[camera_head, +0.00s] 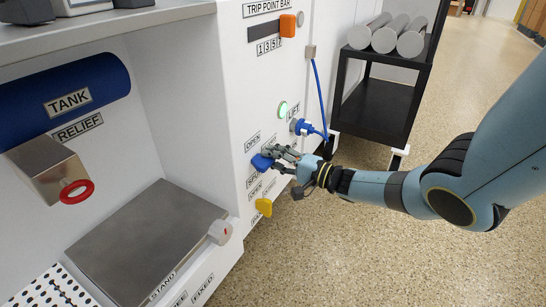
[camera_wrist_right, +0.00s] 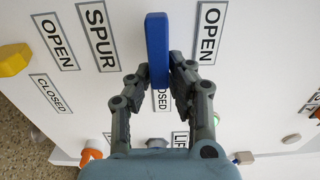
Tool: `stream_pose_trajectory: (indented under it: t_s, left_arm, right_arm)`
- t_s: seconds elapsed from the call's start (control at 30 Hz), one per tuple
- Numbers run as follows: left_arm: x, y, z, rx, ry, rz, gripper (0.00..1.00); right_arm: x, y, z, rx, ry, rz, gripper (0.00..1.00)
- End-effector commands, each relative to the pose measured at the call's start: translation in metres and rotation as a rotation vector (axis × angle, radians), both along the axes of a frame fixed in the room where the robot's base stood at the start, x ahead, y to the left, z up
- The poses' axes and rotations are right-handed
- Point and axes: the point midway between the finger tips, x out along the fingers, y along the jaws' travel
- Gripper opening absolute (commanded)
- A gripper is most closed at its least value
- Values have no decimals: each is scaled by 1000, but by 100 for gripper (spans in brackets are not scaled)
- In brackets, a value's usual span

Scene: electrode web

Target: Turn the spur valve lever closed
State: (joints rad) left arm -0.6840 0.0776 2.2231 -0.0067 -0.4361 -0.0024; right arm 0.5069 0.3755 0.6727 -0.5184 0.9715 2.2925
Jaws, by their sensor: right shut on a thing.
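My right gripper (camera_head: 271,155) is at this lever. In the right wrist view the blue lever (camera_wrist_right: 157,45) stands lengthwise between the two fingers of my right gripper (camera_wrist_right: 161,82), which are shut on its near end. There the SPUR label (camera_wrist_right: 98,36) is left of the lever and an OPEN label (camera_wrist_right: 208,32) right of it. A CLOSED label is partly hidden behind the fingers. My left gripper is out of view.
A yellow lever (camera_head: 264,207) is below the blue one. A green lit button (camera_head: 283,109) and a blue hose connector (camera_head: 302,127) are above. A black rack (camera_head: 375,108) with grey cylinders stands right. A stand plate (camera_head: 145,240) is at the lower left.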

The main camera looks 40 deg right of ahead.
Motion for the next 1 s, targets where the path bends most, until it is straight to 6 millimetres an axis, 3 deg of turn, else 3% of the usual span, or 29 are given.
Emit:
stream_pose_trajectory:
  t_s: [0.47,0.5,0.67,1.0]
  left_arm:
    - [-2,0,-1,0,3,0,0]
    - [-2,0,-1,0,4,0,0]
    - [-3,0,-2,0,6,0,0]
    - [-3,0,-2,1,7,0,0]
  right_arm:
    - [-1,-1,-2,12,10,-2,0]
    - [-1,-1,-2,12,10,-2,20]
    - [-1,-1,-2,11,9,-2,39]
    - [-6,-3,-2,11,8,0,39]
